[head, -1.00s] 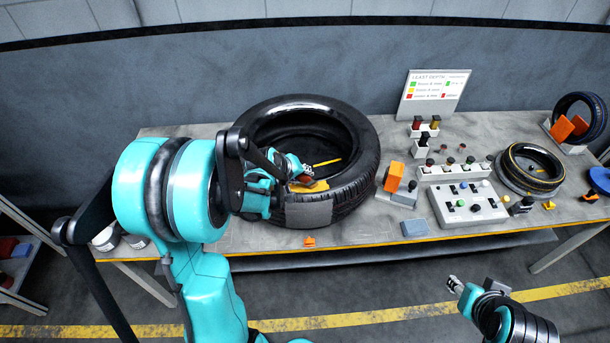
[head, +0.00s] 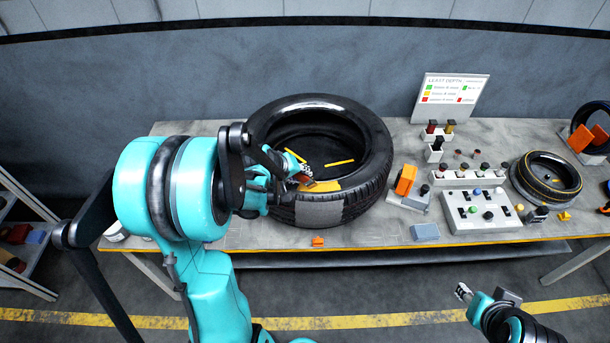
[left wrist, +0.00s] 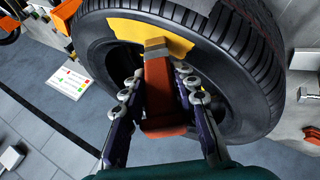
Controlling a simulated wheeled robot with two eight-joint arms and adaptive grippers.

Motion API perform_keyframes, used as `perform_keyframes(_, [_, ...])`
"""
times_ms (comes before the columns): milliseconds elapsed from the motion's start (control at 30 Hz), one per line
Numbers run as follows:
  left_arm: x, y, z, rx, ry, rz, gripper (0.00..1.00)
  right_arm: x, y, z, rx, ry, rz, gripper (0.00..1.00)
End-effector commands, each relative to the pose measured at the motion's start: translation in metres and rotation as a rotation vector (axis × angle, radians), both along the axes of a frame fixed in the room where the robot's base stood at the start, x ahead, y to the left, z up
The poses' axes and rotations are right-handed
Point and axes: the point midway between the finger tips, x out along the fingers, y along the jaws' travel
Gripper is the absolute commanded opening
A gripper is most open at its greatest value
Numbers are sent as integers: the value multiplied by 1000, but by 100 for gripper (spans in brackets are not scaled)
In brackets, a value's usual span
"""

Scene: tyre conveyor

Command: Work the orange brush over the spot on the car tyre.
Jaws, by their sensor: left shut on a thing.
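The car tyre (head: 375,170) lies on its side on the table, with a yellow spot (head: 326,186) on its upper sidewall and a grey patch (head: 318,211) on its tread. My left gripper (head: 288,178) is shut on the orange brush (left wrist: 160,95), whose handle lies between both fingers in the left wrist view. The brush's metal end (left wrist: 156,48) is at the lower edge of the yellow spot (left wrist: 130,30); whether it touches is unclear. The gripper hides part of the tyre's left rim in the head view. My right gripper (head: 463,292) hangs in front of the table, its fingers too small to judge.
Right of the tyre are an orange block on a stand (head: 406,180), a grey block (head: 425,232), a button panel (head: 480,212) and a smaller tyre (head: 548,178). A sign (head: 452,97) stands behind. A small orange piece (head: 317,242) lies at the front edge.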

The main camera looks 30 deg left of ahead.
Motion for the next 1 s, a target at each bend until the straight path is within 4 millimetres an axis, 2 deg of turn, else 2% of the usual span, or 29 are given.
perform_keyframes(633, [-10,22,0,0,-1,1,0,0,0,-3,0,0,0,40])
perform_keyframes(1000, [-10,23,2,1,0,-1,0,0,0,-2,0,0,0,40])
